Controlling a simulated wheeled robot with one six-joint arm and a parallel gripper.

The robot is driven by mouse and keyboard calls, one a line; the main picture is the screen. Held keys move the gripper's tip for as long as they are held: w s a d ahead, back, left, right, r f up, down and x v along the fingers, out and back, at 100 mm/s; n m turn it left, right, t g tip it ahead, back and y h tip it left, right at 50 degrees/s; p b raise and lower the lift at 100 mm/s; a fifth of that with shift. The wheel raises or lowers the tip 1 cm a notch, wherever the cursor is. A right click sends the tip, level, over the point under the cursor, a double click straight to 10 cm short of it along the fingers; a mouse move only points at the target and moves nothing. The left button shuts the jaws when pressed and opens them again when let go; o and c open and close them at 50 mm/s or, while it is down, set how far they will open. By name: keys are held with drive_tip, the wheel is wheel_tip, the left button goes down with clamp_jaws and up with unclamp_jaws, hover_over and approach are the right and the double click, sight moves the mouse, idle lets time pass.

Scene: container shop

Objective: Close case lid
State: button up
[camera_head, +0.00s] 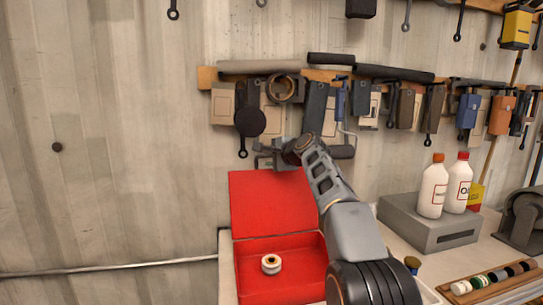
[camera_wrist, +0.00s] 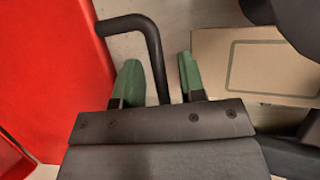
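The red case (camera_head: 250,284) sits on the bench with its lid (camera_head: 265,205) standing up, open, at the back against the wall. A small white roll (camera_head: 271,264) lies inside the case. My gripper (camera_head: 264,155) is above the lid's top edge, close to the wall. In the wrist view its green fingertips (camera_wrist: 160,80) are apart, with a dark bent bar (camera_wrist: 153,45) showing between them; I cannot tell whether they touch it. The red lid also fills the left of the wrist view (camera_wrist: 50,70).
Tools and boxes hang from a wall rack (camera_head: 206,78) around and above my gripper. Two white bottles (camera_head: 432,190) stand on a grey block (camera_head: 430,226) at the right. A wooden holder (camera_head: 485,291) with several small rolls is at front right.

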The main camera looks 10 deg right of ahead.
clamp_jaws()
idle(0.3)
idle(0.3)
